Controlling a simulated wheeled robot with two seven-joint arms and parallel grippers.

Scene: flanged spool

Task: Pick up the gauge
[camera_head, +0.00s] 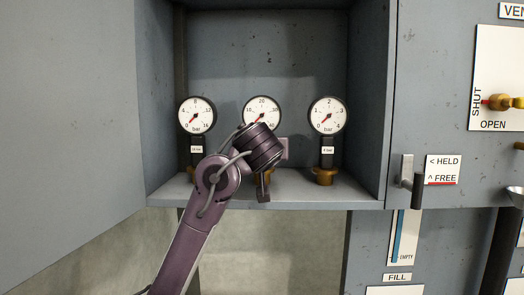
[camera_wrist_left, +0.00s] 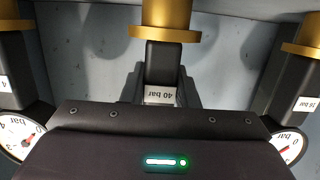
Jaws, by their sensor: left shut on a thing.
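Three round white-faced gauges stand in a row on a shelf in the head view. The middle gauge (camera_head: 259,108) has a dial reading up to 40, its lower part hidden by my left gripper (camera_head: 271,168). In the left wrist view its black stem (camera_wrist_left: 162,58) with a "40 bar" label stands between the fingers of the left gripper (camera_wrist_left: 160,88), below a brass fitting (camera_wrist_left: 164,20) in the picture. The left gripper is shut on this stem. The middle dial is level with its neighbours. My right gripper is not in view.
The 16 bar gauge (camera_head: 197,116) stands close on the left and the 4 bar gauge (camera_head: 327,115) on the right. Grey walls enclose the shelf (camera_head: 355,190). A handle (camera_head: 417,189) beside a HELD/FREE label (camera_head: 443,169) is at the right.

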